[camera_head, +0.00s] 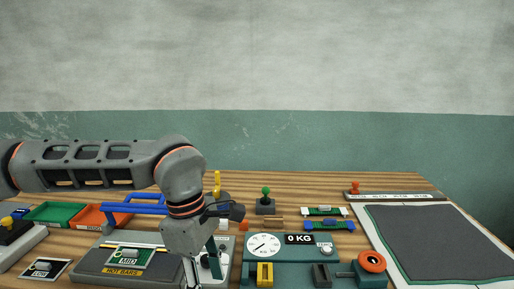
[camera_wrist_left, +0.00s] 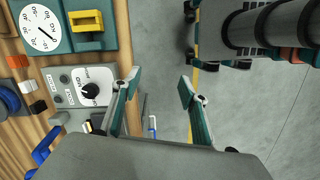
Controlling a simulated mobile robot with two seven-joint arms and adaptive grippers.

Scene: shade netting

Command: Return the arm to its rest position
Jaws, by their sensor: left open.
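My left arm (camera_head: 95,165) comes in from the left across the workbench and bends down at the wrist. My left gripper (camera_head: 213,262) hangs over the front of the bench, just left of the teal scale; the wrist partly hides its fingers. In the left wrist view the two fingers of the gripper (camera_wrist_left: 159,82) stand well apart with nothing between them. Grey floor shows through the gap, beyond the bench edge. My right gripper is in neither view.
The teal scale (camera_head: 290,246) with a dial stands right of the gripper. A hot-bar unit (camera_head: 90,261) lies left of it. Green (camera_head: 57,205) and orange (camera_head: 90,224) trays sit further left. A dark netting sheet (camera_head: 435,240) lies at right. A control box with a knob (camera_wrist_left: 88,88) is near the fingers.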

